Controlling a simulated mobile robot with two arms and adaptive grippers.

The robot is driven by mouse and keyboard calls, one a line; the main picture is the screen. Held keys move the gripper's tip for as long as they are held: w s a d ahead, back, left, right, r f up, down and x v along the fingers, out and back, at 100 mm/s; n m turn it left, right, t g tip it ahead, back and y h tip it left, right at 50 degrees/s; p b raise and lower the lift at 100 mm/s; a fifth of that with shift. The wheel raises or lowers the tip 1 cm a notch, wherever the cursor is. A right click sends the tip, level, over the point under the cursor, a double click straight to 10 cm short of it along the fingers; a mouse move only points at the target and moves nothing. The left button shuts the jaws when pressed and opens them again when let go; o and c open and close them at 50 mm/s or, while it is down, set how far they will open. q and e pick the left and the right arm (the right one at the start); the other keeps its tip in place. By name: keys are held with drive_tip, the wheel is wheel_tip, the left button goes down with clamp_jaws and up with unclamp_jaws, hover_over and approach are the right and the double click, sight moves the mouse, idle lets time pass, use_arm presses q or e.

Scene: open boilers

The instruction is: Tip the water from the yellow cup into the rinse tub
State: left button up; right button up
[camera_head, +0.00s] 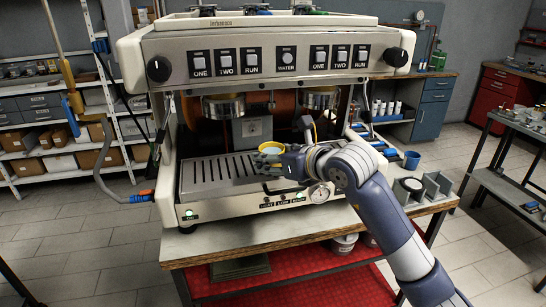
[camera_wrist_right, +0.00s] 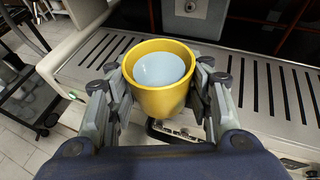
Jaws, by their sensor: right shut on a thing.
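The yellow cup (camera_wrist_right: 163,98) is upright between the fingers of my right gripper (camera_wrist_right: 165,95) in the right wrist view. The fingers are shut on its sides. Pale, bluish water (camera_wrist_right: 160,70) shows inside it. In the head view the cup (camera_head: 271,147) shows as a yellow rim above the drip tray, just past my right gripper (camera_head: 278,158). My fingers and wrist partly cover it there. I cannot pick out the rinse tub for sure in either view. My left gripper is not in view.
The espresso machine (camera_head: 265,62) stands behind the cup, its group heads above the slotted drip tray (camera_head: 205,178).

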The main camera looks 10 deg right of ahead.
drive_tip(key=shift+s+a+r, duration=0.1)
drive_tip(key=shift+s+a, duration=0.1)
drive_tip(key=shift+s, duration=0.7)
drive_tip(key=shift+s+r, duration=0.1)
drive_tip(key=shift+r, duration=0.3)
drive_tip(key=shift+d+b, duration=0.95)
drive_tip(key=shift+d, duration=1.8)
drive_tip(key=s+b, duration=0.7)
drive_tip(key=s, duration=0.9)
drive_tip(key=shift+s+d, duration=0.3)
drive_tip(key=shift+s, duration=0.1)
drive_tip(key=shift+f, duration=0.1)
